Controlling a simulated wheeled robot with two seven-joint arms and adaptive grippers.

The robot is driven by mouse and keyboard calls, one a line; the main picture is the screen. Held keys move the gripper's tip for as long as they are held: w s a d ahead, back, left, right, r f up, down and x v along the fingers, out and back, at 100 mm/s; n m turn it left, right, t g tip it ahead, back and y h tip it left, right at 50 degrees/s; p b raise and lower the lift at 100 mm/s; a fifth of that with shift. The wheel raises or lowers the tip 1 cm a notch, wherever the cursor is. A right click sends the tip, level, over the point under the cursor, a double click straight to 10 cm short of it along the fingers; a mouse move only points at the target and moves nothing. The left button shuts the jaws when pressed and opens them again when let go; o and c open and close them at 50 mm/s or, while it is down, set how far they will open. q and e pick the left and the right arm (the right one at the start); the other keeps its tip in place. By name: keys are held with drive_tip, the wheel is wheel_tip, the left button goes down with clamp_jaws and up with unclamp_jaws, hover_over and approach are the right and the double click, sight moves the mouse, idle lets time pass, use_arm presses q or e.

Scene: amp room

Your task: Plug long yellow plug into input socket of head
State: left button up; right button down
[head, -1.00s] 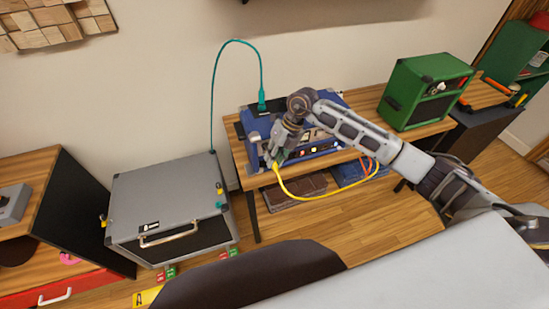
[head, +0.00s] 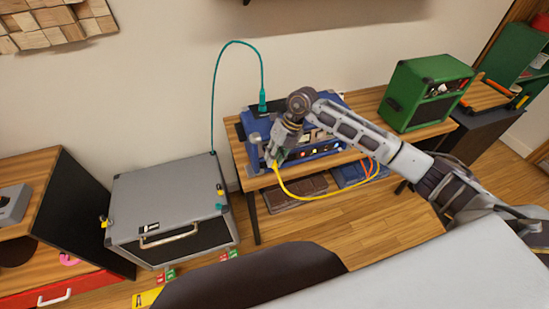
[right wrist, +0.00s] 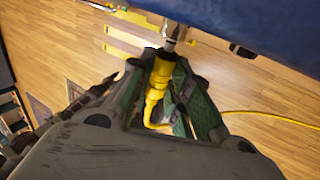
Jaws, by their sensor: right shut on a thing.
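The blue head (head: 318,146) stands on a wooden bench, its front panel of knobs and lights partly hidden by my right arm. My right gripper (head: 275,158) is at the left end of that front. In the right wrist view, my right gripper (right wrist: 160,85) is shut on the long yellow plug (right wrist: 159,76). The plug's silver tip (right wrist: 176,32) points at the edge of the blue head (right wrist: 255,18) and meets or overlaps it. I cannot tell whether it is in the input socket, which is hidden. My left gripper is not in view.
The yellow cable (head: 312,196) hangs in a loop below the bench edge (head: 240,158). A green amp (head: 425,90) stands to the right. Pedals lie on the lower shelf.

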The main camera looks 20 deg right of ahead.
drive_tip(key=shift+w, duration=0.55)
idle(1.6)
drive_tip(key=c, duration=1.3)
unclamp_jaws()
drive_tip(key=shift+o, duration=0.2)
drive_tip(key=v, duration=1.2)
